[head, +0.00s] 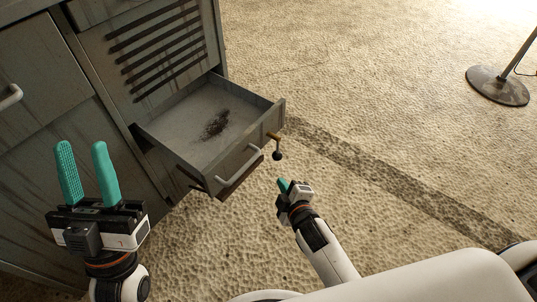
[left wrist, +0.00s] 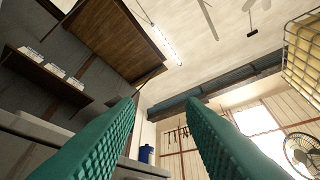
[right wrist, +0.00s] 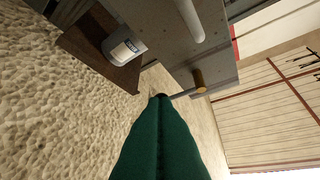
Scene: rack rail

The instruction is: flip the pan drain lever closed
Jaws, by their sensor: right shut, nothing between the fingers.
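The pan (head: 165,128) is a grey drawer-like tray, pulled out of the cabinet, with a dark stain on its floor. The drain lever (head: 277,155) is at the right end of its front, hanging down from a brass pivot with a black ball knob. In the right wrist view the lever's brass pivot (right wrist: 199,80) and thin rod show; the knob end is at the fingertips, partly hidden. My right gripper (head: 283,184) is shut and empty, just below the knob; I cannot tell whether they touch. My left gripper (head: 85,160) is open and empty, left of the pan.
The pan's bar handle (head: 239,170) sticks out left of the lever. The grey cabinet (head: 95,50) fills the left side. A labelled container (right wrist: 122,48) stands on a brown surface below the pan. A round stand base (head: 498,86) is far right; floor between is clear.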

